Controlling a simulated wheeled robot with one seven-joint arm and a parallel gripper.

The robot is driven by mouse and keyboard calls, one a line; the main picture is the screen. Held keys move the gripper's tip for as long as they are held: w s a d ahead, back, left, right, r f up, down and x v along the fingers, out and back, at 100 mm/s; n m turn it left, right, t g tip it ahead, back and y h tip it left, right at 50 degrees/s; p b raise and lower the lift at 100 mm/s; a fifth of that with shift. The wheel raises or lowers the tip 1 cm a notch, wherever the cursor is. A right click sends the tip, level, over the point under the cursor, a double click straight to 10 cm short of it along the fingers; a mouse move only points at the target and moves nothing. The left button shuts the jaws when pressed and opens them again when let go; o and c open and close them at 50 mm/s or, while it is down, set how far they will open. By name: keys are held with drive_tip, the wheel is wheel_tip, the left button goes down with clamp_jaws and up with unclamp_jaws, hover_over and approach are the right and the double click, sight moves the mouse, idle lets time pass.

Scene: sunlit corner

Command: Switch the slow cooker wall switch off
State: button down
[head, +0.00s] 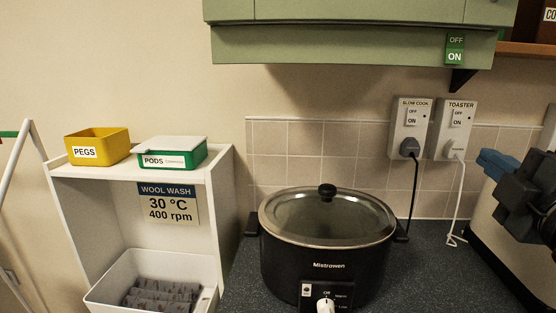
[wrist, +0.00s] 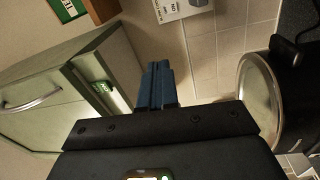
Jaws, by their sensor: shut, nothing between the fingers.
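The slow cooker wall switch (head: 411,117) is on a pale plate labelled SLOW COOK on the tiled wall, right of centre in the head view. It has OFF above ON; which way it is set is too small to tell. A dark plug (head: 409,148) sits in its lower part. A plate with a dark plug (wrist: 172,9), apparently this one, is cut by the top edge of the wrist view. My gripper (head: 497,163) is at the right in the head view, apart from the switch. Its blue fingers (wrist: 157,85) are shut and empty in the wrist view.
The TOASTER switch plate (head: 456,125) is close beside it on the right. The black slow cooker (head: 328,250) stands on the counter below left. A green cabinet (head: 355,45) overhangs, with an OFF/ON label (head: 455,49). A white shelf unit (head: 222,200) stands left.

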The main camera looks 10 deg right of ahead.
drive_tip(key=s+a+f+m+g, duration=0.1)
drive_tip(key=s+a+f+m, duration=0.25)
drive_tip(key=f, duration=0.35)
drive_tip(key=s+a+f+m+y, duration=0.1)
drive_tip(key=s+a+f+m, duration=0.1)
drive_tip(key=s+f, duration=0.3)
drive_tip(key=s+a+f+m+g, duration=0.1)
drive_tip(key=s+a+f+m, duration=0.2)
drive_tip(key=f, duration=0.5)
drive_tip(key=s+a+f+m+g+y, duration=0.1)
drive_tip(key=s+a+f+m, duration=0.1)
drive_tip(key=s, duration=1)
drive_tip(key=s+a+f+m+g+y, duration=0.1)
drive_tip(key=s+f+m, duration=0.3)
drive_tip(key=s, duration=0.8)
drive_tip(key=shift+a+f+y, duration=0.3)
drive_tip(key=shift+a, duration=0.35)
